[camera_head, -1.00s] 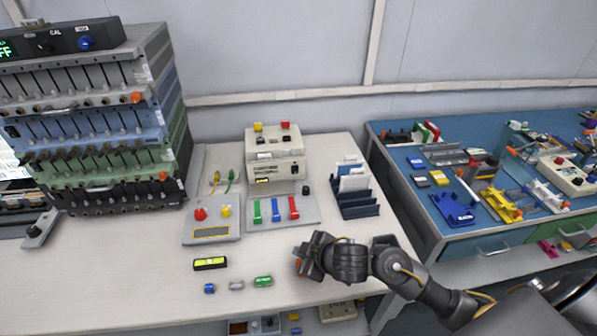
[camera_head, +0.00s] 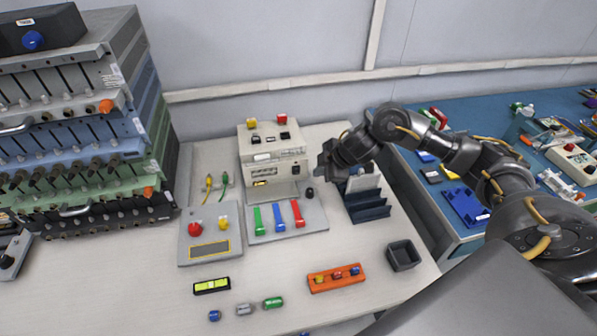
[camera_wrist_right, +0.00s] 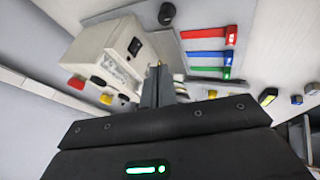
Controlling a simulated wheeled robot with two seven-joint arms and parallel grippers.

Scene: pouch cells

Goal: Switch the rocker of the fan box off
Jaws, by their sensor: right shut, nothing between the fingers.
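A beige box (camera_head: 272,150), apparently the fan box, stands at the back middle of the white table. A small black rocker (camera_head: 295,170) shows on its front face, and in the right wrist view (camera_wrist_right: 134,47); which way it is pressed is too small to tell. Yellow, red and black buttons sit on its top. My right gripper (camera_head: 319,175) is just right of the box's front, apart from it as far as I can see. In the right wrist view its fingers (camera_wrist_right: 158,82) are shut and empty, pointing past the front of the box. My left gripper is not in view.
A panel with green, blue and red levers (camera_head: 279,217) and a black knob (camera_head: 309,193) lies before the box. A dark slotted rack (camera_head: 368,208) stands close right of my gripper. An orange block (camera_head: 337,279) and a dark bin (camera_head: 403,255) are nearer the front.

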